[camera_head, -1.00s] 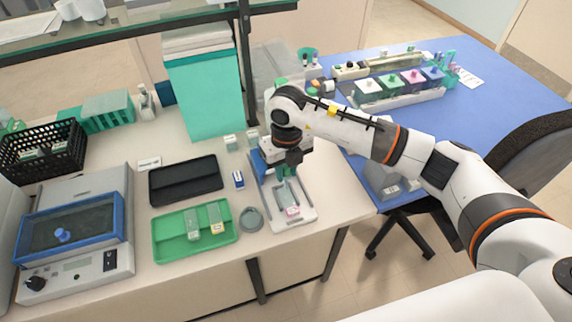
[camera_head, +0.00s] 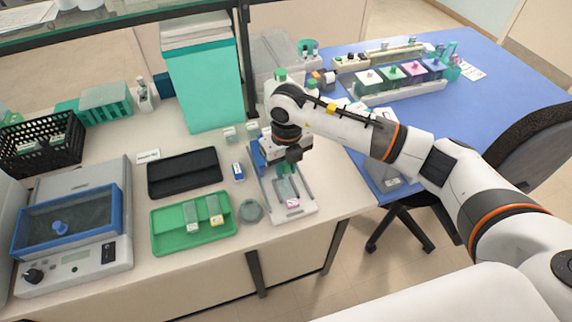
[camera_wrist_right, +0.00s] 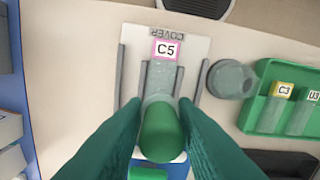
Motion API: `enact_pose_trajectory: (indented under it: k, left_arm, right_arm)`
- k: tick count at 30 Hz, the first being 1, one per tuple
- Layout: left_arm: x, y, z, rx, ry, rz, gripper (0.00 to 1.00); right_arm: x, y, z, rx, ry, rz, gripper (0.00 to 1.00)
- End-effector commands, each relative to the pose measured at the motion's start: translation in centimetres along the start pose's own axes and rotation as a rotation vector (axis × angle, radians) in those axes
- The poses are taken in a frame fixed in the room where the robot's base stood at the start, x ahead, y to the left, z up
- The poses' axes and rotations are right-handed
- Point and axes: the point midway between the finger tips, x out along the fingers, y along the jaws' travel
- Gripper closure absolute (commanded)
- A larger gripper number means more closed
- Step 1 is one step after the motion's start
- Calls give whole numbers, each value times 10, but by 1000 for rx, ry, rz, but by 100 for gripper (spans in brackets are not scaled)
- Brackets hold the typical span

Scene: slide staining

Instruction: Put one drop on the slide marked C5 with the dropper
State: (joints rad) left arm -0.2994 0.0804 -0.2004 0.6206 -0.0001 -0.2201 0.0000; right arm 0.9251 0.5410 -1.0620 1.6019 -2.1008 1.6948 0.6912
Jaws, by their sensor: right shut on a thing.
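The slide marked C5 has a pink-edged label (camera_wrist_right: 167,49) and lies between grey rails on a white board (camera_wrist_right: 130,45) lettered COVER. In the head view its pink label (camera_head: 292,203) is at the near end of the board. My right gripper (camera_head: 286,168) is above the board's far part. In the right wrist view its teal fingers (camera_wrist_right: 160,112) are shut on the dropper, whose green bulb (camera_wrist_right: 159,135) faces the camera. A clear part of the dropper shows past the bulb, over the slide's unlabelled part. Its tip and any drop are hidden. My left gripper is out of view.
A green tray (camera_head: 165,240) holds two slides, one marked C3 (camera_wrist_right: 284,89). A black tray (camera_head: 185,172) lies behind it. The bench's front edge is close to the board.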

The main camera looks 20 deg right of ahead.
Motion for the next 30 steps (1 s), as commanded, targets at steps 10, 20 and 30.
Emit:
enact_pose_trajectory:
  k: [10, 20, 30]
  left_arm:
    - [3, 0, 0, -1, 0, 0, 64]
    - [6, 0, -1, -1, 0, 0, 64]
    - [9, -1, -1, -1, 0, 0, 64]
  right_arm:
    - [3, 0, 0, 0, 0, 0, 96]
    - [7, 0, 0, 0, 0, 0, 96]
    - [10, 0, 0, 0, 0, 0, 96]
